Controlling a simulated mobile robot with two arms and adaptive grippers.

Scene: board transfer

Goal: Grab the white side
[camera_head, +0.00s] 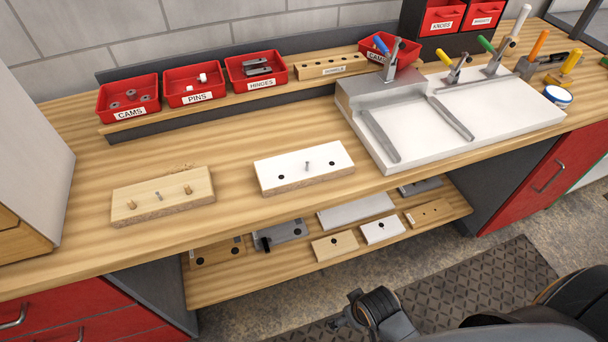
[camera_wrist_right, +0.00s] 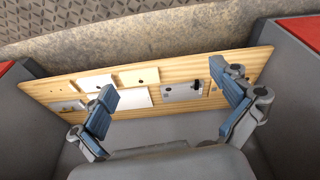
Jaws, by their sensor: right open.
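My right gripper (camera_head: 346,310) is in front of the shelf, low at the bottom of the head view. Its two blue-padded fingers are wide apart and empty in the right wrist view (camera_wrist_right: 168,100), with the shelf boards beyond them. My left gripper is not in view.
A wooden board (camera_head: 140,207) with pegs lies left on the worktop. Labelled red bins (camera_head: 128,110) line the back. The shelf (camera_head: 330,268) holds several boards under the worktop, between dark side panels.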

